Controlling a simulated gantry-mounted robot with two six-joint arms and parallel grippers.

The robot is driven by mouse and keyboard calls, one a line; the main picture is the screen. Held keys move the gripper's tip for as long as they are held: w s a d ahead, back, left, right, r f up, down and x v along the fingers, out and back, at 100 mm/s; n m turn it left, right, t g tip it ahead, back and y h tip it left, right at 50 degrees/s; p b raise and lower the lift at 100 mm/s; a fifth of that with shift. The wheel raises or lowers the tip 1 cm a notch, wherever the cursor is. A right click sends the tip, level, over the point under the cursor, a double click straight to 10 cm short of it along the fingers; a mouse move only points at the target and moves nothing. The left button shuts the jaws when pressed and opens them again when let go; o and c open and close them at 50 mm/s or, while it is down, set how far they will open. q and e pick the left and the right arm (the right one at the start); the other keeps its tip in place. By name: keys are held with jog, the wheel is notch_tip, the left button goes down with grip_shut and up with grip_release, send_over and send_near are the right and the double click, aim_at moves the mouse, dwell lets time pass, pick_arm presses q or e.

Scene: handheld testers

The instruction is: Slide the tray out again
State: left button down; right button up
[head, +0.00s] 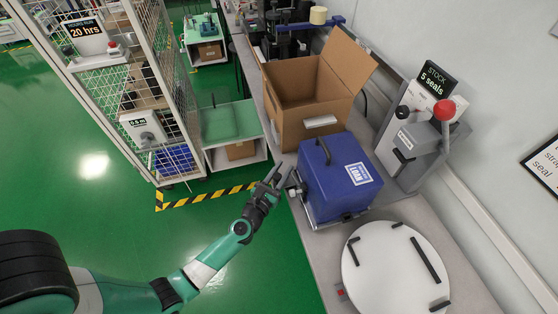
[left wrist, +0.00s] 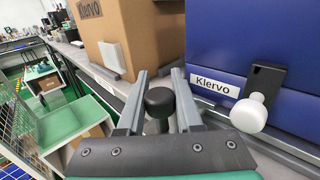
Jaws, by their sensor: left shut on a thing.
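A blue case (head: 335,180) with a white "LOAN" label and a dark top handle stands on the bench. A thin grey metal tray (head: 345,217) shows along its lower edge, mostly hidden by the case. My left gripper (head: 276,176) is at the bench's front edge, just left of the case. In the left wrist view, my left gripper's fingers (left wrist: 158,88) are shut on a black round knob (left wrist: 160,101). What the knob joins to is hidden. The blue case (left wrist: 225,50) there bears a "Klervo" label and a white knob (left wrist: 248,115). My right gripper is not in view.
An open cardboard box (head: 305,100) stands behind the case. A grey press with a red knob (head: 444,110) is to the right. A white round turntable (head: 385,270) is in front. A wire cage (head: 160,95) stands left across the green floor, which is clear near my arm.

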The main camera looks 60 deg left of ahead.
pick_arm(q)
jog(key=shift+r, duration=0.1)
jog(key=c, duration=0.9)
grip_release()
jog(key=shift+s, duration=0.1)
jog(key=shift+o, duration=0.3)
jog(key=shift+s, duration=0.2)
jog(key=shift+d, duration=0.1)
jog(key=v, duration=1.1)
jog(key=shift+s, duration=0.25)
